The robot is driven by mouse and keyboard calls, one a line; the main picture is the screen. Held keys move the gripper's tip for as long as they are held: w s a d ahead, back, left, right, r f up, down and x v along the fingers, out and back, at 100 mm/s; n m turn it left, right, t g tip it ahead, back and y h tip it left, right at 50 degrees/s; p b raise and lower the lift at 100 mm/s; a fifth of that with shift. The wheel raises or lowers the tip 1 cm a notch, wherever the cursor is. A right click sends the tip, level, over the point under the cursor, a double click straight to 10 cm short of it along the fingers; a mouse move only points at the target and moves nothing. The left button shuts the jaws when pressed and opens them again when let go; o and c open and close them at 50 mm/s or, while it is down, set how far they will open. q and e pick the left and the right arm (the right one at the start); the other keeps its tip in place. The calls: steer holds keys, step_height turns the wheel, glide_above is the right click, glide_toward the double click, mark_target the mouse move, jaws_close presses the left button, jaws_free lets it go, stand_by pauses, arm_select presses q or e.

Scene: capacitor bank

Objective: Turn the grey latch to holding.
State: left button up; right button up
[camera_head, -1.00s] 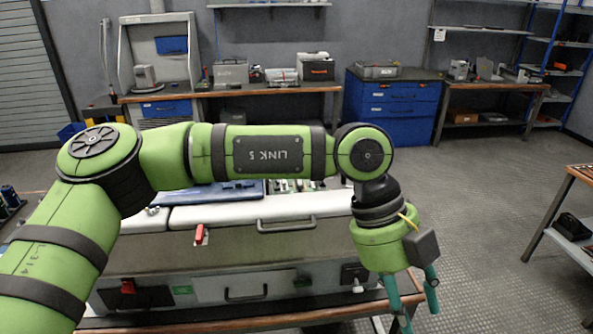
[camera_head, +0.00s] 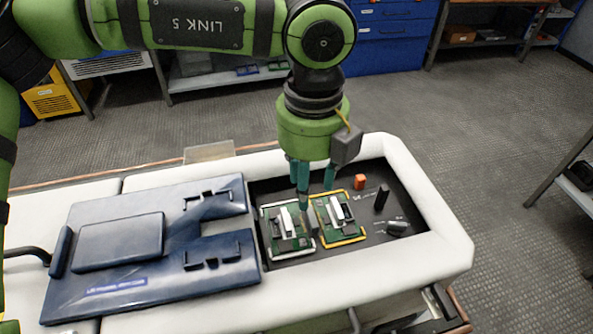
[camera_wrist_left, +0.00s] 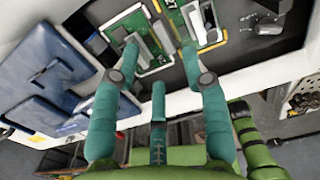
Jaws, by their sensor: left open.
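A grey latch (camera_head: 397,228), a small knob-like handle, lies on the black panel (camera_head: 372,220) at the right end of the white-rimmed unit. A light marking is beside it. In the left wrist view the latch (camera_wrist_left: 268,27) is at the upper right. My left gripper (camera_head: 316,192) is open, with teal fingers pointing down over two green circuit boards, left of the latch and apart from it. In the left wrist view my left gripper (camera_wrist_left: 160,62) shows its fingers spread below the boards. My right gripper is not in view.
On the panel are an upright black handle (camera_head: 381,198) and an orange part (camera_head: 360,182). One green board (camera_head: 288,240) has a silver edge, the other (camera_head: 349,230) a yellow edge. A dark blue cover (camera_head: 150,250) lies left.

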mark_target(309, 216)
arm_select(q)
steer(key=shift+s+f, duration=0.2)
steer(key=shift+f, duration=0.15)
steer(key=f, duration=0.1)
steer(key=f+p, duration=0.1)
steer(key=f, duration=0.1)
steer(key=f+p, duration=0.1)
steer(key=shift+s+d+f, duration=0.1)
steer(key=shift+s+f, duration=0.15)
steer(key=shift+f, duration=0.15)
steer(key=shift+w+f, duration=0.15)
steer(key=shift+f, duration=0.4)
jaws_close()
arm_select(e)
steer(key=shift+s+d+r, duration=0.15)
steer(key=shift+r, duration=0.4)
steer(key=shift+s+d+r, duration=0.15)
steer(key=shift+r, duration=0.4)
